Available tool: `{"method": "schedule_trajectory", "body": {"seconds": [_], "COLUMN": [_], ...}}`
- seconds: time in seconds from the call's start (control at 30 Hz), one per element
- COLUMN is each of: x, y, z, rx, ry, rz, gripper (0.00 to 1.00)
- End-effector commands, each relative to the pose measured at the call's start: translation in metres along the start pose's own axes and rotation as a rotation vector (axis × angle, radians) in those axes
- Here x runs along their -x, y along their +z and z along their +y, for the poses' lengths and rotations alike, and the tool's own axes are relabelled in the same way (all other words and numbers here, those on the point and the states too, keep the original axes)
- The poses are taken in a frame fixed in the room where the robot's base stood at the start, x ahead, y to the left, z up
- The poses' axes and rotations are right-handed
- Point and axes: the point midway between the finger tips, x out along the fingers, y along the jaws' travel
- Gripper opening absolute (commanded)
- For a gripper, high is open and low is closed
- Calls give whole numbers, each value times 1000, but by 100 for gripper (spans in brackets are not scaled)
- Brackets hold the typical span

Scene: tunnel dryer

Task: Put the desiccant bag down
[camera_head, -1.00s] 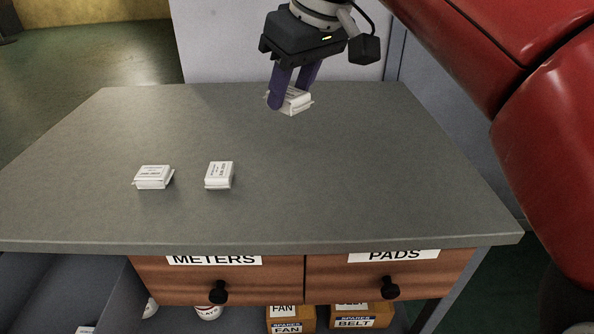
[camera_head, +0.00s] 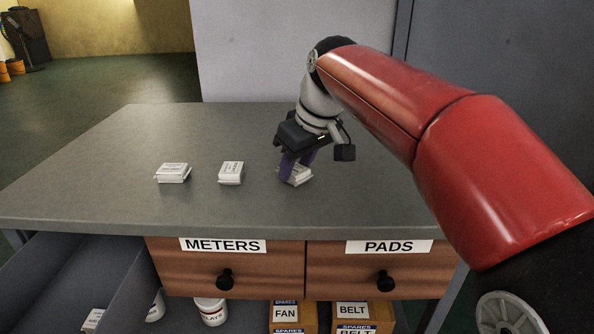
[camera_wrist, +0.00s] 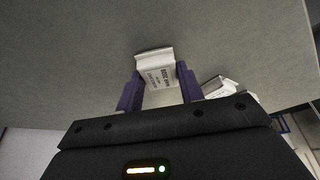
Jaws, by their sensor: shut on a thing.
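My gripper (camera_head: 297,168) is shut on a small white desiccant bag (camera_head: 301,178) with dark print, at the right of the grey table top (camera_head: 150,128). In the wrist view the bag (camera_wrist: 157,72) sits between the two purple fingers. The bag is at or very near the table surface; I cannot tell whether it touches. Two similar white bags lie to its left on the table, one in the middle (camera_head: 230,173) and one further left (camera_head: 173,173).
Below the table top are a METERS drawer (camera_head: 222,275) and a PADS drawer (camera_head: 390,275), both shut. An open grey drawer or bin (camera_head: 70,285) is at the lower left. Labelled boxes (camera_head: 352,312) and a white tub (camera_head: 211,312) stand underneath. The table's left part is clear.

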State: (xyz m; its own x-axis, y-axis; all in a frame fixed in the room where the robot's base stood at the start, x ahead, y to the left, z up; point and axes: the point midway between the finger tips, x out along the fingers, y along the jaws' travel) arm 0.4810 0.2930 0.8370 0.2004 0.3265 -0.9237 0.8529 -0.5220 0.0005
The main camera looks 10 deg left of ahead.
Motion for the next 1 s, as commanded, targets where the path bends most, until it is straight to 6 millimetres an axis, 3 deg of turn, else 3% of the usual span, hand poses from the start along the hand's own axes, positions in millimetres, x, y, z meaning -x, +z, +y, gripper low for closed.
{"method": "schedule_trajectory", "body": {"seconds": [0.23, 0.27, 0.43, 0.77, 0.87, 1.0], "x": [-2, -2, -1, 3, 14, 43], "y": [1, 1, 1, -1, -1, -2], "z": [0, 0, 0, 0, 0, 1], "rx": [-1, -1, -1, 0, -1, -1], "ry": [0, 0, 0, 0, 1, 3], "rz": [0, -1, -1, 0, 2, 4], "gripper": [15, 39, 59, 59, 59, 59]}}
